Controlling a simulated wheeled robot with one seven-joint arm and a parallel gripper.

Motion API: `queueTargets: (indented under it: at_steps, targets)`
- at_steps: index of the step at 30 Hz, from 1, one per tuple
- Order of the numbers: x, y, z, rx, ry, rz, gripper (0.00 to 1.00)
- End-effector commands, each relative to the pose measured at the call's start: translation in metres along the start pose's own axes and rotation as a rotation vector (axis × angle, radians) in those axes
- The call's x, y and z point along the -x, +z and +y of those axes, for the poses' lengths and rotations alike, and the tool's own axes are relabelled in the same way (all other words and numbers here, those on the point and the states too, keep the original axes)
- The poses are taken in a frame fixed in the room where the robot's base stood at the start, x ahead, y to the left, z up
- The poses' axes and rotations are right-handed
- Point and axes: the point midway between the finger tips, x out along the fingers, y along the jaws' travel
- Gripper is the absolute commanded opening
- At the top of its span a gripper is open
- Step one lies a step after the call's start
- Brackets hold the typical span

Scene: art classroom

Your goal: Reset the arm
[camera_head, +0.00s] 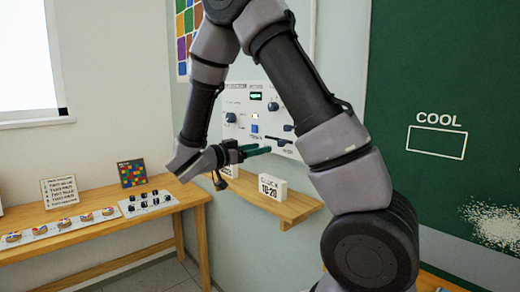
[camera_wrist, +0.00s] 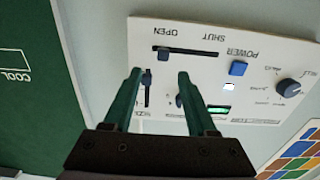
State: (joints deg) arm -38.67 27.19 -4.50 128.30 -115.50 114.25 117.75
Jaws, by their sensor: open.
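My arm reaches up and bends down to the left in the head view, covering part of the wall panel. My gripper (camera_head: 268,150) has green fingers that point right, in front of the lower part of the white control panel (camera_head: 238,104). In the wrist view my gripper (camera_wrist: 160,74) is open, with nothing between its fingers. The panel appears upside down there, with a slider (camera_wrist: 163,55) near the word OPEN, a blue POWER button (camera_wrist: 238,68), a dark knob (camera_wrist: 289,87) and a lit green display (camera_wrist: 219,110). I cannot tell whether the fingers touch the panel.
A wooden table (camera_head: 100,228) at left carries small items, a sign (camera_head: 59,191) and a coloured grid board (camera_head: 132,173). A green board (camera_head: 455,70) with a COOL box is at right.

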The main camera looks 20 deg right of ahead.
Motion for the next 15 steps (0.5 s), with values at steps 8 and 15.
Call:
queueTargets:
  at_steps: [8, 15]
  targets:
    - [-0.003, -0.001, 0.003, 0.009, 0.010, -0.010, 0.57]
    - [-0.034, -0.015, 0.069, 0.230, 0.188, -0.301, 0.57]
